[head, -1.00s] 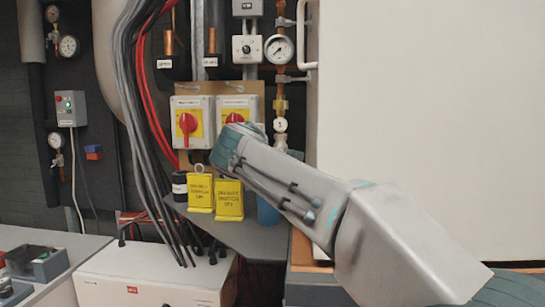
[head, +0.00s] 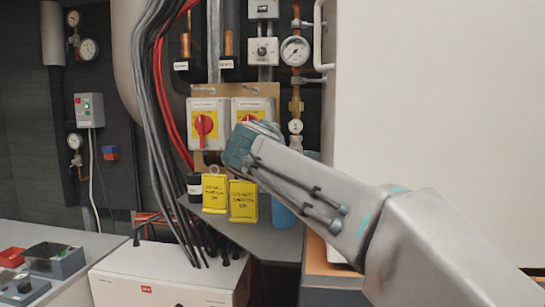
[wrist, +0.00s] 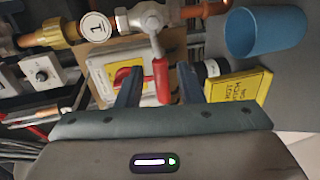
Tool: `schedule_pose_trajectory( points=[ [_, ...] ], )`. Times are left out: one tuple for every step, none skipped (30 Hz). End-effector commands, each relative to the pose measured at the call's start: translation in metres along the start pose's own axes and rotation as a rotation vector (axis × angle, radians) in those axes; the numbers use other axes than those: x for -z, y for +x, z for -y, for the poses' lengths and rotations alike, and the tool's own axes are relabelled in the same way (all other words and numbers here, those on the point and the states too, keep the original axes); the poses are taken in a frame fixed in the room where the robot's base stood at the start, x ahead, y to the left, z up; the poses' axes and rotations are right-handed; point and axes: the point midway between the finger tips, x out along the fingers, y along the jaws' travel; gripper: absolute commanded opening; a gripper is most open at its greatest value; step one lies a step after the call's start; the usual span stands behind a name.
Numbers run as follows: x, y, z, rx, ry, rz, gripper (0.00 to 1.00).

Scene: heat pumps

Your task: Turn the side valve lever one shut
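The valve lever is red (wrist: 161,78), on a metal valve body (wrist: 148,20) in a copper pipe beside a round white tag marked 1 (wrist: 96,27). In the wrist view the lever points from the valve down toward my gripper, across the line of the pipe. My gripper (wrist: 160,72) is open, one finger on each side of the lever's red end, with visible gaps. In the head view the tag (head: 295,126) shows just above my wrist; my wrist hides the fingers and lever.
Two isolator boxes with red knobs (head: 204,124) are left of my wrist. Yellow padlock tags (head: 243,201) and a blue cup (head: 283,214) stand on a grey shelf (head: 262,240) below. A large white panel (head: 430,110) fills the right.

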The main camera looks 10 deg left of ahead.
Motion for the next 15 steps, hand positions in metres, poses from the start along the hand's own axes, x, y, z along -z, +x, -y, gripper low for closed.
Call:
schedule_pose_trajectory(
  points=[
    [0.0, -0.012, 0.001, -0.003, 0.0, -0.002, 0.33],
    [0.0, -0.019, 0.001, -0.004, 0.001, -0.002, 0.33],
    [0.001, -0.028, 0.001, -0.003, 0.001, -0.004, 0.33],
    [0.001, -0.036, 0.002, -0.003, 0.001, -0.003, 0.33],
    [0.001, -0.043, 0.001, -0.002, 0.001, -0.004, 0.33],
    [0.001, -0.053, 0.001, -0.004, 0.001, -0.005, 0.33],
    [0.001, -0.059, 0.001, -0.003, 0.0, -0.004, 0.33],
    [0.0, -0.066, 0.002, -0.003, 0.0, -0.003, 0.33],
    [0.001, -0.074, 0.001, -0.003, 0.001, -0.004, 0.33],
    [0.001, -0.08, 0.001, -0.002, 0.001, -0.003, 0.33],
    [0.0, -0.086, 0.001, -0.002, 0.002, -0.003, 0.33],
    [0.001, -0.092, 0.001, -0.001, 0.001, -0.004, 0.33],
    [0.001, -0.097, 0.001, -0.001, 0.001, -0.005, 0.33],
    [0.001, -0.101, 0.001, -0.001, 0.002, -0.004, 0.33],
    [0.001, -0.105, 0.001, -0.001, 0.002, -0.003, 0.33]
  ],
)
